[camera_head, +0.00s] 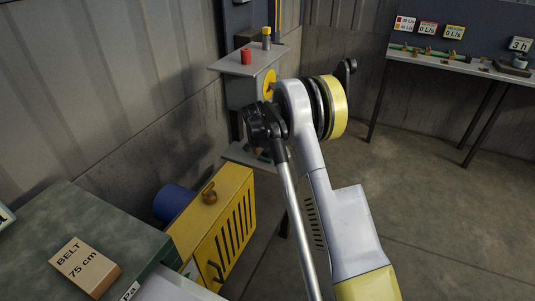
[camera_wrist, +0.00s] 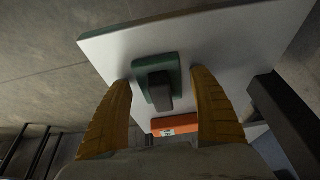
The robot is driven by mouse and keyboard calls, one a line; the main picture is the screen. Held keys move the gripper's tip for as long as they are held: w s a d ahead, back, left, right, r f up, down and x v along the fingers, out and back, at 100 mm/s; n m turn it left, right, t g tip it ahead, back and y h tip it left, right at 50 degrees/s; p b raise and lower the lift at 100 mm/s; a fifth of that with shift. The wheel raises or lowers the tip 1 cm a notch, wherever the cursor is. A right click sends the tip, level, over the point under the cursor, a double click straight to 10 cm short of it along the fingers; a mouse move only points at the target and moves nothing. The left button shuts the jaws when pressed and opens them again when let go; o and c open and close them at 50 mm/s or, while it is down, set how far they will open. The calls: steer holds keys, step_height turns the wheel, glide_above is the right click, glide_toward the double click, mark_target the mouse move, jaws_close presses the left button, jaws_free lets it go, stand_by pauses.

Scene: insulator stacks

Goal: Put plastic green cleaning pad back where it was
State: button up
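In the wrist view, a green pad (camera_wrist: 158,66) with a dark grey block-like handle (camera_wrist: 160,96) is against a pale flat board or shelf (camera_wrist: 230,55). My gripper (camera_wrist: 160,78) shows as two yellow fingers, spread apart. The pad lies between the fingertips in the picture, with a gap on each side. Whether the fingertips are level with the pad in depth is hard to tell. In the head view, my arm hides most of the gripper, and a small grey shelf (camera_head: 238,153) shows beside it.
An orange block (camera_wrist: 174,124) is close to the fingers in the wrist view. A dark beam (camera_wrist: 285,115) stands at right. In the head view, a yellow cabinet (camera_head: 225,235), a grey box with a red cap (camera_head: 246,57) on top and a belt box (camera_head: 85,267) are nearby. Open floor lies right.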

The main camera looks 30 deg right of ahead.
steer(key=shift+r+p, duration=0.3)
steer(key=shift+r, duration=0.1)
steer(key=s+a+r+n+t+p, duration=0.1)
steer(key=s+a+r+n, duration=0.1)
steer(key=s+a+r, duration=0.5)
steer(key=s+a+r+n+y+p, duration=0.1)
steer(key=s+r, duration=0.4)
steer(key=r, duration=0.5)
steer(key=s+a+r+n+t+p, duration=0.1)
steer(key=s+a+r+n+p, duration=0.1)
steer(key=s+a+r, duration=0.5)
steer(key=s+a+n+t+y, duration=0.1)
steer(key=s+a+n, duration=0.1)
steer(key=s, duration=0.8)
steer(key=s+a+r+n+t+y, duration=0.1)
steer(key=s+a+n, duration=0.2)
steer(key=s, duration=0.7)
steer(key=shift+a+r+y, duration=0.15)
steer(key=shift+a+y, duration=0.15)
steer(key=shift+a, duration=0.05)
